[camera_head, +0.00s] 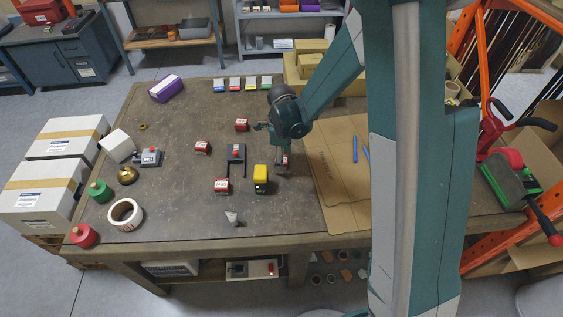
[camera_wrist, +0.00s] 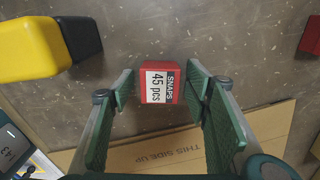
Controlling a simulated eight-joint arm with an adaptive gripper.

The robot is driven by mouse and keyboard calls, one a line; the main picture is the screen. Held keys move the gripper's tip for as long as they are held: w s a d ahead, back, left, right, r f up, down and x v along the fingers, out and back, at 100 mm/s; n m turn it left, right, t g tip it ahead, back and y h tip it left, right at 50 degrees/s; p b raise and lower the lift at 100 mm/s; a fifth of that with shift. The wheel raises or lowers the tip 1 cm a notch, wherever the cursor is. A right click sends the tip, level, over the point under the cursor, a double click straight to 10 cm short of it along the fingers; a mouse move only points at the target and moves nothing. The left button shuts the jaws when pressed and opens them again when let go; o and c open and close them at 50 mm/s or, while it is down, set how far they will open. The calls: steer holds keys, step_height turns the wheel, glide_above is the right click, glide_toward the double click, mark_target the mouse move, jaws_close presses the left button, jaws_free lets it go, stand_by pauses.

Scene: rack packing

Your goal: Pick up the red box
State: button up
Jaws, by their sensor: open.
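A small red box (camera_wrist: 156,98) with a white and black label reading "SNAPS 45 pcs" lies between my fingertips in the wrist view. My gripper (camera_wrist: 160,86) is open, with one finger on each side of the box. The gap looks wider on the left; the right finger is very near the box's right edge. In the head view, my gripper (camera_head: 284,167) is low over the table, right of the yellow and black object, and the red box (camera_head: 286,160) shows partly there. Other red boxes stand on the table, at the back (camera_head: 241,125), left (camera_head: 203,148) and front (camera_head: 222,187).
A yellow and black object (camera_head: 261,178) stands just left of my gripper. A flat cardboard sheet (camera_head: 335,185) with blue pens lies to the right. A dark holder (camera_head: 236,155), a tape roll (camera_head: 126,214) and a purple box (camera_head: 166,88) stand farther left. Bare table separates them.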

steer(key=c, duration=1)
steer(key=shift+r+p, duration=0.85)
steer(key=shift+r, duration=4.2)
